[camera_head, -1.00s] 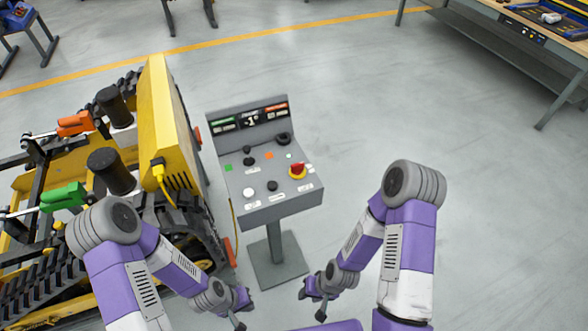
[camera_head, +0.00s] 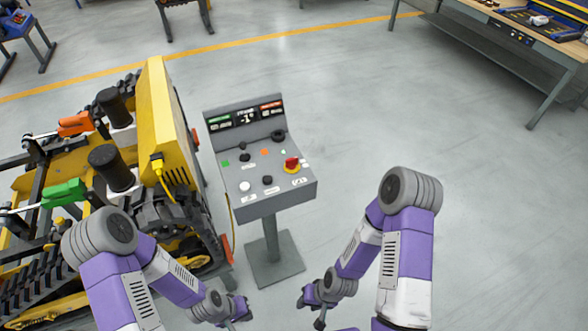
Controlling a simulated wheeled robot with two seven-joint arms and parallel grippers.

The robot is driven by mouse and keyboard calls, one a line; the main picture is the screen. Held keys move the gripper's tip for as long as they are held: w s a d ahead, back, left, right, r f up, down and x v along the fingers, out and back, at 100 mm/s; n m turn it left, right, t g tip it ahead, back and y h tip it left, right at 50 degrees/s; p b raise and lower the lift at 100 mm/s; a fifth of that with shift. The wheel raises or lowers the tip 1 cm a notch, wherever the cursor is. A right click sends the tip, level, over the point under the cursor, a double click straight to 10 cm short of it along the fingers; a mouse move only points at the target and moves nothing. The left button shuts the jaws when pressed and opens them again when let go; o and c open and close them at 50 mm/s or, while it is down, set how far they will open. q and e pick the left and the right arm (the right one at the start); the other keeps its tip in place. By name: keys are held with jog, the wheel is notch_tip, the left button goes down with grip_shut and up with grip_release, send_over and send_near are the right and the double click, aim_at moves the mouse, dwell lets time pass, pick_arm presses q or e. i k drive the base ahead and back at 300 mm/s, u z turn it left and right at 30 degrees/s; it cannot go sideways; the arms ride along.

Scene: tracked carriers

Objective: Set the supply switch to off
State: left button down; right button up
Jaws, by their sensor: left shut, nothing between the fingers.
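The grey control console (camera_head: 282,200) stands on a post in front of me. On its sloped face at the right is a red knob on a yellow base (camera_head: 291,165). Labels are too small to read, so I cannot tell which control is the supply switch or how it is set. Other controls there are a white button (camera_head: 245,186), a black knob (camera_head: 267,180) and a black dial (camera_head: 277,136). My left gripper (camera_head: 245,314) is shut and empty, low in front of the console. My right gripper (camera_head: 310,312) is low too, apart from it; its finger gap is unclear.
A yellow tracked machine (camera_head: 160,120) stands close to the console's left, with green (camera_head: 64,192) and orange (camera_head: 76,123) handles. A workbench (camera_head: 540,62) is at the far right. The floor right of the console is clear.

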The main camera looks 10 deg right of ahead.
aim_at(292, 163)
jog(key=k, duration=1.05)
jog(key=z, duration=0.5)
jog(key=i, duration=1.45)
jog(key=u, duration=0.8)
